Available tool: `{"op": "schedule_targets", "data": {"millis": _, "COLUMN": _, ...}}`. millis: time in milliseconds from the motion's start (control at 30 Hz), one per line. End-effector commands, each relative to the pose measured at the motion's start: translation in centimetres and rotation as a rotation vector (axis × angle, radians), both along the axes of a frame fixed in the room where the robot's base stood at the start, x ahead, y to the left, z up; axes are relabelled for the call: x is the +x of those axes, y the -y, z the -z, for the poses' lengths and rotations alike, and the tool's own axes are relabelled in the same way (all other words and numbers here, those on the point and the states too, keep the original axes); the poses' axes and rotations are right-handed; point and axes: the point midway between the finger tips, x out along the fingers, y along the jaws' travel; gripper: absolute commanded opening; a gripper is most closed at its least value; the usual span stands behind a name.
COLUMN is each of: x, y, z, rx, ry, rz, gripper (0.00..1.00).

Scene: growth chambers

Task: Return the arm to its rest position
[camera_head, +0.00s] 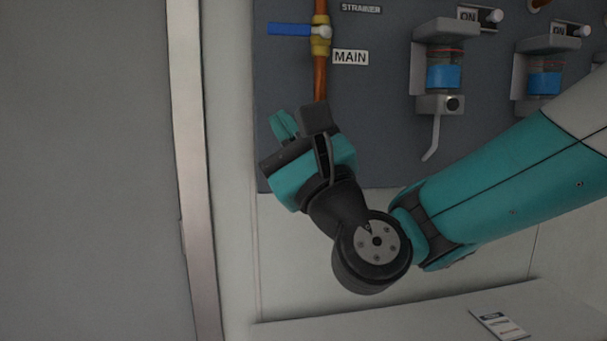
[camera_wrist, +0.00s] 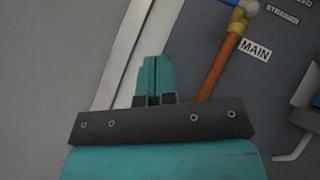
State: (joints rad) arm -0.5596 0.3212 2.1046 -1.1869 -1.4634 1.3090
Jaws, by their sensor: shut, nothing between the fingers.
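My gripper (camera_head: 283,124) is teal and black and is at the end of my arm, in the middle of the head view. It appears in front of the lower left part of the grey panel, below the valve. In the wrist view its two teal fingers (camera_wrist: 152,75) are together with nothing between them. My teal and white arm comes in from the right and bends at a dark joint below the gripper. The gripper looks apart from the copper pipe (camera_head: 320,80), though the exact depth is hard to tell.
A blue-handled valve (camera_head: 290,30) sits on the pipe by the MAIN label (camera_head: 350,57). Two dispensers with blue contents (camera_head: 443,77) (camera_head: 544,80) hang at right. A metal door edge (camera_head: 190,170) stands left. A card (camera_head: 498,324) lies on the pale ledge (camera_head: 400,325) below.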

Motion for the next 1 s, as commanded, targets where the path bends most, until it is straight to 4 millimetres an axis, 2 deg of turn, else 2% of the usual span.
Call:
{"op": "schedule_targets", "data": {"millis": 67, "x": -1.1, "y": -0.6, "z": 0.4, "rx": -0.198, "ry": 0.071, "rz": 0.003, "gripper": 0.00}}
{"op": "schedule_targets", "data": {"millis": 167, "x": -2.8, "y": -1.3, "z": 2.4, "rx": -0.534, "ry": 0.201, "rz": 0.006, "gripper": 0.00}}
{"op": "schedule_targets", "data": {"millis": 267, "x": -4.6, "y": -1.0, "z": 5.7, "rx": -0.883, "ry": 0.337, "rz": -0.013, "gripper": 0.00}}
{"op": "schedule_targets", "data": {"millis": 333, "x": -5.9, "y": 0.0, "z": 8.4, "rx": -1.116, "ry": 0.428, "rz": -0.049, "gripper": 0.00}}
{"op": "schedule_targets", "data": {"millis": 467, "x": -8.6, "y": 3.5, "z": 13.8, "rx": -1.520, "ry": 0.585, "rz": -0.175, "gripper": 0.00}}
{"op": "schedule_targets", "data": {"millis": 600, "x": -12.3, "y": 9.2, "z": 19.1, "rx": -1.872, "ry": 0.720, "rz": -0.408, "gripper": 0.00}}
{"op": "schedule_targets", "data": {"millis": 700, "x": -15.0, "y": 13.1, "z": 21.6, "rx": -2.027, "ry": 0.786, "rz": -0.599, "gripper": 0.00}}
{"op": "schedule_targets", "data": {"millis": 800, "x": -17.2, "y": 16.0, "z": 23.0, "rx": -2.109, "ry": 0.824, "rz": -0.762, "gripper": 0.00}}
{"op": "schedule_targets", "data": {"millis": 900, "x": -18.6, "y": 17.7, "z": 23.6, "rx": -2.142, "ry": 0.843, "rz": -0.866, "gripper": 0.00}}
{"op": "schedule_targets", "data": {"millis": 1000, "x": -19.2, "y": 18.6, "z": 23.9, "rx": -2.150, "ry": 0.852, "rz": -0.911, "gripper": 0.00}}
